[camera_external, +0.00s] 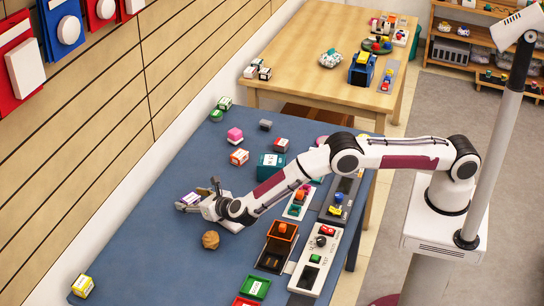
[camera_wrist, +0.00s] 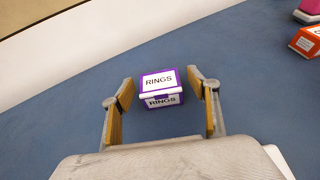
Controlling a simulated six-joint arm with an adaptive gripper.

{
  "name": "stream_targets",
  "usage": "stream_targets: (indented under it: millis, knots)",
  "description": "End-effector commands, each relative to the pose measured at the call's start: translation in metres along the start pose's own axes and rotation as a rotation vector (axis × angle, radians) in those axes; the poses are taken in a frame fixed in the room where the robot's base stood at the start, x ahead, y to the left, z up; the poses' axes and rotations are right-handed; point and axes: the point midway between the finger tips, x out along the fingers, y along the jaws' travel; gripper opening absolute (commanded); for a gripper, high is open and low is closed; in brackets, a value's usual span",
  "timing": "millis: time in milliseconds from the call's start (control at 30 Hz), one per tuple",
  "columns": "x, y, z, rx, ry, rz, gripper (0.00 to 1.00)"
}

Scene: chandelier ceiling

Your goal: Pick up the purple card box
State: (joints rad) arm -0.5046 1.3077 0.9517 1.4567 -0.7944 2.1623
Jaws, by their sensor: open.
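The purple card box (camera_wrist: 161,88) is a small white box with purple edges and the word "RINGS" on its top and front. In the wrist view it sits on the blue table between and slightly beyond the two fingertips of my gripper (camera_wrist: 160,92). The fingers are apart, with a gap on each side of the box. In the external view the box (camera_external: 188,199) is at the left end of my arm, partly hidden by my gripper (camera_external: 203,197).
A brown lumpy ball (camera_external: 210,240) lies near my gripper. A red-orange box (camera_external: 239,157), a pink item (camera_external: 235,135) and a teal box (camera_external: 271,166) stand farther back. Trays with buttons line the right side.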

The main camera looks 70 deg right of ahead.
Motion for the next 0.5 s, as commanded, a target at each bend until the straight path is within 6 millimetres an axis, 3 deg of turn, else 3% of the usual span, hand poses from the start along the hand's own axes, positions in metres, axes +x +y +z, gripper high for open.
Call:
stream_targets:
  millis: [500]
  knots:
    - [0.0005, 0.0001, -0.0002, 0.0, 0.0, 0.0, 0.6]
